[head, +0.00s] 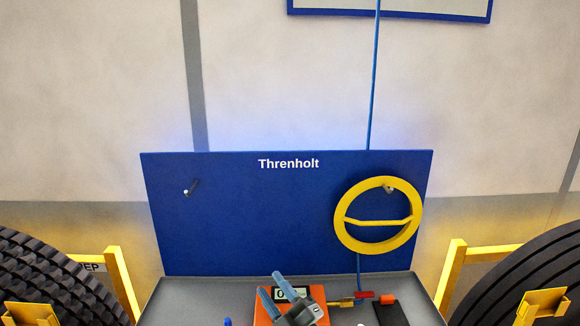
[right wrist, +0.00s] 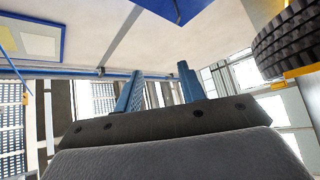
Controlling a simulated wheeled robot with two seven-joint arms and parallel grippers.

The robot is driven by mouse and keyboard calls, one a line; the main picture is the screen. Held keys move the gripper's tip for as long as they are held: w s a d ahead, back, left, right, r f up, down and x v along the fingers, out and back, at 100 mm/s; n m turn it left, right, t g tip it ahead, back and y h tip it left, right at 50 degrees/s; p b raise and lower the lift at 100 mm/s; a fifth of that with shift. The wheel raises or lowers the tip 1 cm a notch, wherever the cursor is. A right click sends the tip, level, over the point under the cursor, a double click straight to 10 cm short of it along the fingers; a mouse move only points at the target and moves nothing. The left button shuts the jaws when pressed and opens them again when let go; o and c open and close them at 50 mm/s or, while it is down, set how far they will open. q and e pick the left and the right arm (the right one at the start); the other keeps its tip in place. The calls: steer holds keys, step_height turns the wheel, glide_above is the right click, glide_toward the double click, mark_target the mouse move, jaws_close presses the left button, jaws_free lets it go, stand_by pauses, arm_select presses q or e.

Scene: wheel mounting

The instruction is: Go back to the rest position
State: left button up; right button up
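My right gripper (head: 270,283) shows at the bottom middle of the head view, in front of an orange device with a small display. Its two blue fingers stand apart with nothing between them. In the right wrist view the same fingers (right wrist: 160,70) are spread and empty, with no object close to them. My left gripper cannot be made out in the head view. A small blue tip (head: 227,322) shows at the bottom edge; I cannot tell what it belongs to.
A blue Threnholt panel (head: 260,220) stands ahead with a peg (head: 191,188) and a hanging yellow ring (head: 345,236). The orange device (head: 262,308) sits on a grey tray (head: 190,297). Tires (head: 50,275) (head: 520,270) on yellow stands flank it.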

steer(key=s+d+f+m+g+h, duration=0.2)
steer(key=s+d+f+m+h, duration=0.1)
steer(key=d+f+m+h, duration=0.45)
steer(key=s+d+f+m+g+h, duration=0.2)
steer(key=d+f+m+h, duration=0.35)
steer(key=d+f, duration=0.4)
steer(key=s+d+f+m+g, duration=0.1)
steer(key=s+d+f+g, duration=0.2)
steer(key=s+f, duration=0.3)
steer(key=s+d+f+m+g, duration=0.2)
steer(key=s+f+g, duration=0.15)
steer(key=s, duration=0.45)
steer(key=s+d+f+m+g, duration=0.1)
steer(key=s+d+f+g, duration=0.25)
steer(key=s, duration=0.45)
step_height(320, 180, down, 27)
steer(key=w+a+g, duration=0.1)
steer(key=w+a, duration=0.1)
steer(key=s+f, duration=0.4)
steer(key=f, duration=0.7)
steer(key=s+f, duration=0.3)
steer(key=f, duration=0.7)
steer(key=shift+s+a+f+g, duration=0.3)
steer(key=shift+s+f+g, duration=0.05)
steer(key=shift+s+g, duration=0.05)
